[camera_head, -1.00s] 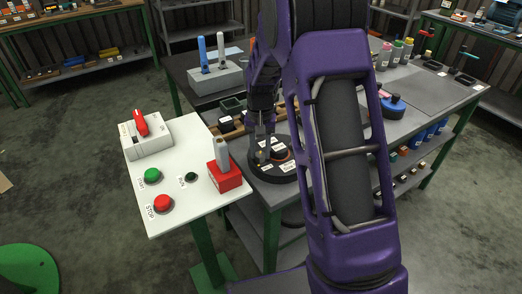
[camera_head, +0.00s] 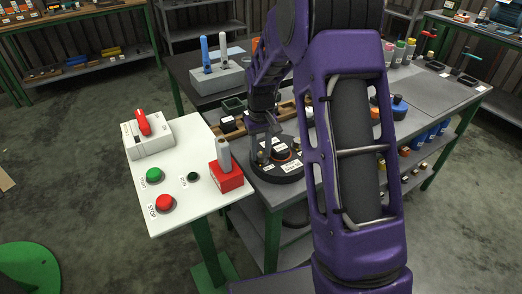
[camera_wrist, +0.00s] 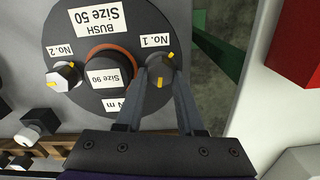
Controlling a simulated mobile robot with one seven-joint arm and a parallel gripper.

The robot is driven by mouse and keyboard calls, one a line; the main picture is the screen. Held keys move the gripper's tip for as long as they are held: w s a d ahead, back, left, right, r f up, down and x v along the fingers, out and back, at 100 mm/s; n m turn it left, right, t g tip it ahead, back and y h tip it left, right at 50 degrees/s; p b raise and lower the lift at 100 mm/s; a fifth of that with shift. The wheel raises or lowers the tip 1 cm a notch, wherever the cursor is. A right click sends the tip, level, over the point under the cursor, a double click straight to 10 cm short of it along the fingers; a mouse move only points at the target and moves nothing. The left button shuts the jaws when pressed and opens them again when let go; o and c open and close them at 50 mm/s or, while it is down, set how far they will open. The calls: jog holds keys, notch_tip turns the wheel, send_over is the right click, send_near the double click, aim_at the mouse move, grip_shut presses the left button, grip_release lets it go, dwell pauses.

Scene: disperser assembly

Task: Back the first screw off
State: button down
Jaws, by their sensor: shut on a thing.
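The round dark disc (camera_wrist: 60,35) lies on the bench and carries a central hub (camera_wrist: 107,72) with an orange ring and a "Size 90" label. The first screw (camera_wrist: 162,73), by the "No. 1" label, is a dark knob with yellow marks. My gripper (camera_wrist: 161,80) is shut on it, one finger on each side. The second screw (camera_wrist: 65,75), by "No. 2", has a pale hexagonal top with a yellow mark and stands apart from the fingers. In the head view my gripper (camera_head: 267,150) points down onto the disc (camera_head: 283,177); the fingertips are small there.
A white panel (camera_head: 190,208) with a green START button (camera_head: 154,174), a red STOP button (camera_head: 165,203) and a red block (camera_head: 226,180) stands left of the disc. A wooden rack (camera_head: 287,112) sits behind the disc. My arm hides part of the bench.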

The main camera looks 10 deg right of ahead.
jog(key=c, duration=0.5)
grip_release()
